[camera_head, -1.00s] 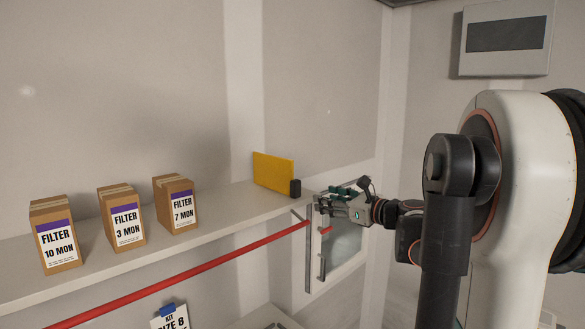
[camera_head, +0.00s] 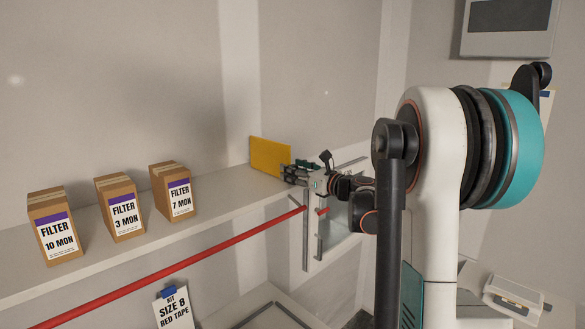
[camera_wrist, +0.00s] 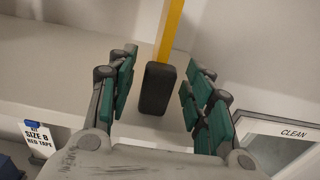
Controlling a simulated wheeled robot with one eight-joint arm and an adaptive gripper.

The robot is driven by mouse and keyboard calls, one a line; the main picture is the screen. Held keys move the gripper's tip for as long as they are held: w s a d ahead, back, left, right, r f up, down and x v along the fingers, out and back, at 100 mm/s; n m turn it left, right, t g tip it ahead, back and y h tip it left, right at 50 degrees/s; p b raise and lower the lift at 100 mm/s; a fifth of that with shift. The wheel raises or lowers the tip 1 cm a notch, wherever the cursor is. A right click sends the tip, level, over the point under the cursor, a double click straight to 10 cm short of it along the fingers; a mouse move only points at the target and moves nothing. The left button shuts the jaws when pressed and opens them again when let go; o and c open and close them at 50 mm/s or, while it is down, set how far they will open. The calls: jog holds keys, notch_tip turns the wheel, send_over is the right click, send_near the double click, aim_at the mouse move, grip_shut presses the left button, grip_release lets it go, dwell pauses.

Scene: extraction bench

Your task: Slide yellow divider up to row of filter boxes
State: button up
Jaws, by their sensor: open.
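The yellow divider (camera_head: 268,155) stands upright on the shelf (camera_head: 226,199), toward its right end. In the wrist view the divider shows as a thin yellow edge (camera_wrist: 172,28) with a black block-like handle (camera_wrist: 156,88) at its near end. My gripper (camera_head: 288,172) is at the divider's right end. In the wrist view my open gripper (camera_wrist: 157,84) has its teal-padded fingers on either side of the handle, with gaps on both sides. The row of filter boxes stands to the left: 7 MON (camera_head: 172,191), 3 MON (camera_head: 119,207) and 10 MON (camera_head: 54,226).
Bare shelf lies between the 7 MON box and the divider. A red bar (camera_head: 180,268) runs below the shelf's front edge. A "KIT SIZE 8 RED TAPE" card (camera_head: 175,309) is below. A panel marked CLEAN (camera_wrist: 285,130) is at right in the wrist view.

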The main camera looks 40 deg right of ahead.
jog(key=shift+w+a, duration=0.15)
jog(key=shift+w, duration=0.4)
grip_shut()
jog(key=shift+a, duration=0.15)
jog(key=s+a+b, duration=0.1)
jog(key=a, duration=0.7)
jog(key=s+a+b, duration=0.1)
jog(key=a, duration=0.8)
jog(key=s+a+b, duration=0.1)
jog(key=a, duration=0.7)
jog(key=shift+s+a, duration=0.15)
jog(key=shift+s, duration=0.2)
jog(key=shift+s+a, duration=0.2)
jog(key=shift+a, duration=0.15)
grip_release()
jog(key=shift+w+a, duration=0.1)
